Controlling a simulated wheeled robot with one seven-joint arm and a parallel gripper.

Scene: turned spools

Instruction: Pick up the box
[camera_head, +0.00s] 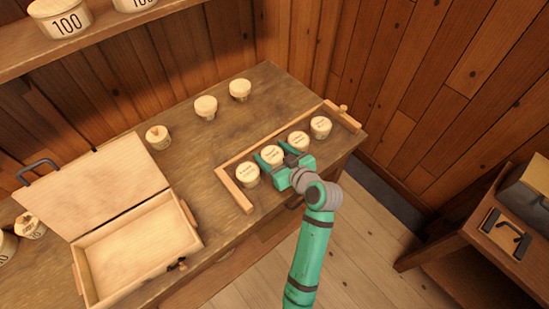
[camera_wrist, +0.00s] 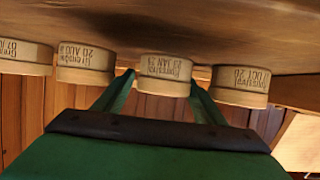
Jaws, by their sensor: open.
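I cannot tell which box the task means.
The wooden rail (camera_head: 236,193) borders the row. An open hinged wooden case (camera_head: 140,250) lies at the left of the workbench (camera_head: 200,160). Loose round pieces (camera_head: 206,107) (camera_head: 240,89) (camera_head: 158,137) stand behind. A shelf (camera_head: 100,42) is above; a side table (camera_head: 480,225) stands right.

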